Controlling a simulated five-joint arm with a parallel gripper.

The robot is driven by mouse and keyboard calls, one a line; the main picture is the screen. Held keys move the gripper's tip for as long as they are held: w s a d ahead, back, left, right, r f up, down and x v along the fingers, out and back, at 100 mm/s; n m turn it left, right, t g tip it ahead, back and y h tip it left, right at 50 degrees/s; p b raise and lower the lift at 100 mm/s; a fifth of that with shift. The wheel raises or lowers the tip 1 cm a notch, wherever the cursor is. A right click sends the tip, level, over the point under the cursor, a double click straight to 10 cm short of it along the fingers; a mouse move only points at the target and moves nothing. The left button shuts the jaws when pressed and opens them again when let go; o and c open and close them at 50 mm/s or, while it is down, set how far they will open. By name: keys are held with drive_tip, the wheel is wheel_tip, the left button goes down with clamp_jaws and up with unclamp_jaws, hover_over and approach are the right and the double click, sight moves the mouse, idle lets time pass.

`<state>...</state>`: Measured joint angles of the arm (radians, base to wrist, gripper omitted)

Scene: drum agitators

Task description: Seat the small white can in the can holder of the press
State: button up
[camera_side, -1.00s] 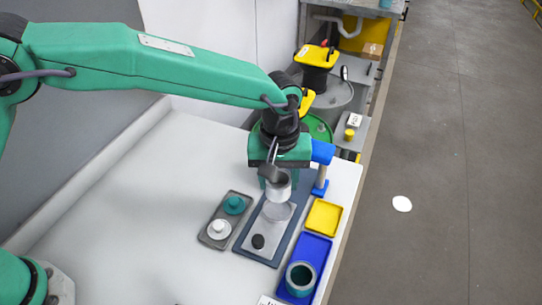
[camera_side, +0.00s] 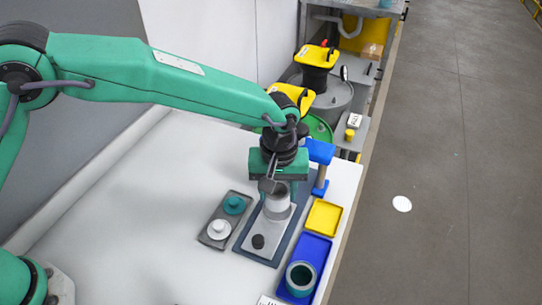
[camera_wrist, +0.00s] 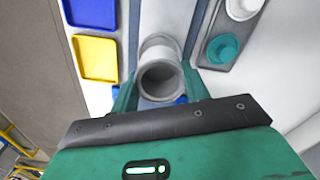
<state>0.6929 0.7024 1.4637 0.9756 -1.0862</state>
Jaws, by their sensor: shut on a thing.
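My gripper (camera_side: 278,192) is shut on the small white can (camera_side: 277,200), with a finger on each side of it. In the wrist view the can (camera_wrist: 160,80) is upright between my fingertips (camera_wrist: 160,92), and I look into its open dark top. The can is low over the press (camera_side: 248,254), a grey plate on a dark blue base with a black knob near its front. The can is at the round can holder (camera_side: 277,213), which it partly hides. I cannot tell whether the can touches the holder's bottom.
Left of the press is a grey tray (camera_side: 211,239) with a teal part (camera_side: 234,205) and a white part (camera_side: 218,228). To the right are a yellow tray (camera_side: 323,216) and a blue tray (camera_side: 318,248) with a teal cup (camera_side: 300,277). A blue-topped post (camera_side: 319,152) stands close behind.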

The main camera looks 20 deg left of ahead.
drive_tip(key=shift+f, duration=1.1)
drive_tip(key=shift+f, duration=0.45)
idle(1.4)
drive_tip(key=o, duration=1)
drive_tip(key=shift+o, duration=0.4)
drive_tip(key=shift+o, duration=1.4)
drive_tip(key=shift+r, duration=0.25)
drive_tip(key=shift+r, duration=0.35)
